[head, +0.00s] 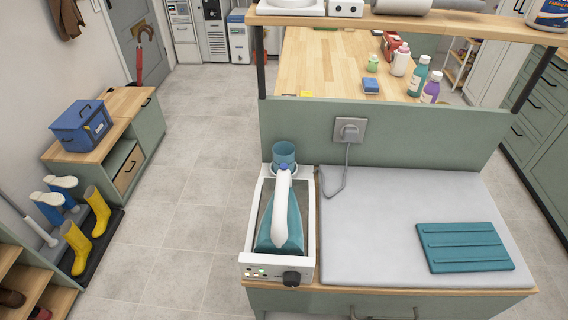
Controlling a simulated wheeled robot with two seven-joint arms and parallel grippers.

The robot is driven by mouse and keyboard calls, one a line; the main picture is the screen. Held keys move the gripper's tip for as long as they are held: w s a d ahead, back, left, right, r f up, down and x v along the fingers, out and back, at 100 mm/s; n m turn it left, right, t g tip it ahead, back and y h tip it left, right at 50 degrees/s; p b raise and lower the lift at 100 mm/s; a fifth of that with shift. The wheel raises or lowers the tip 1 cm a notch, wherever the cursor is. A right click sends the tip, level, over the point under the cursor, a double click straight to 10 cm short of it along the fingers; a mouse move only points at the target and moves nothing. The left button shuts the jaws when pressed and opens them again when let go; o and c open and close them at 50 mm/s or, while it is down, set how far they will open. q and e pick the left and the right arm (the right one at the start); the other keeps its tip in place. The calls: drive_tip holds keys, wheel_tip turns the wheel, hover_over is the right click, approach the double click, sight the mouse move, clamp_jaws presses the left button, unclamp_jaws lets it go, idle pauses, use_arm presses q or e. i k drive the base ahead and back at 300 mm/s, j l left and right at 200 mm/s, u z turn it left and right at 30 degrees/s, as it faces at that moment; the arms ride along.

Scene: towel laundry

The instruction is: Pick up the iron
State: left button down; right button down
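The iron (283,213) has a white handle and a teal body. It rests in a white station tray (249,247) at the left end of the ironing counter, with its pointed end toward the far side. A teal cup-like tank (284,153) stands at the tray's far end. A dark knob and small lights are on the tray's near face. Neither of my grippers is in the head view, and nothing is touching the iron.
A shelf (410,22) overhangs the back. Open floor (185,215) lies to the left.

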sight(280, 232)
drive_tip(key=k+u, duration=0.25)
drive_tip(key=k, duration=0.15)
drive_tip(key=k+j+u, duration=0.2)
drive_tip(key=k, duration=0.25)
